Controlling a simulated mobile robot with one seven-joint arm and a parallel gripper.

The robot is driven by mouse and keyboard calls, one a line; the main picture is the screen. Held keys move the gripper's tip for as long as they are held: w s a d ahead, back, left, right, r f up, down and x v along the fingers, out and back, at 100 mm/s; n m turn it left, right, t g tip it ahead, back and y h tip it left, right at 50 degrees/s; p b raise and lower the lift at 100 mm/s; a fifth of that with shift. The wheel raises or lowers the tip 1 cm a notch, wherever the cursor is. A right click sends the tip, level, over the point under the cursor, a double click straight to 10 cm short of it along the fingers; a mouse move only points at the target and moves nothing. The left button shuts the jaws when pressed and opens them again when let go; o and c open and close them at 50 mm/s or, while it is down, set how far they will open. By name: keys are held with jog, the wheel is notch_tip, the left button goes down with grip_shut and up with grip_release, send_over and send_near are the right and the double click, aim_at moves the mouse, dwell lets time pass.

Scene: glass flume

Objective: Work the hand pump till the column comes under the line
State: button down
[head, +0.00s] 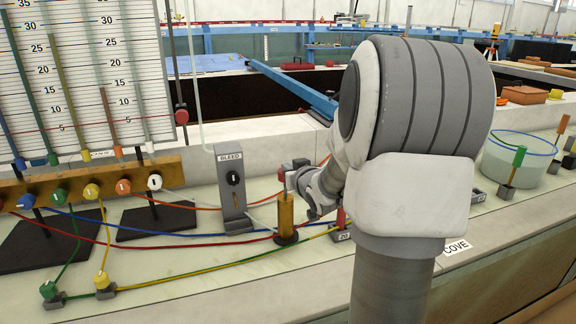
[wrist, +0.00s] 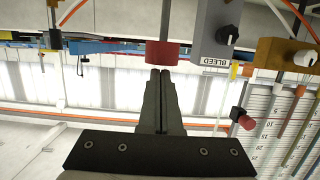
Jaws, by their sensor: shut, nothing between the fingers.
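The hand pump (head: 286,215) is a brass cylinder on a dark round foot, standing upright on the bench, with a red knob (head: 282,173) at its top. My gripper (head: 297,183) is at the knob, partly hidden by my own arm. In the wrist view, which is upside down, my shut, empty fingers (wrist: 160,74) end at the red knob (wrist: 162,53). Whether they touch it I cannot tell. The gauge board (head: 80,75) at the left has several coloured columns against a numbered scale. I cannot make out which line on it is meant.
The grey BLEED box (head: 233,190) with a black dial stands just left of the pump. Coloured hoses cross the bench around the pump's foot. A brass manifold (head: 95,185) with coloured knobs sits below the board. A glass tank (head: 518,160) stands at the right.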

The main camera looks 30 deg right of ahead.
jog(key=shift+f, duration=0.1)
notch_tip(320, 180, down, 5)
jog(key=b, duration=0.4)
dwell(0.5)
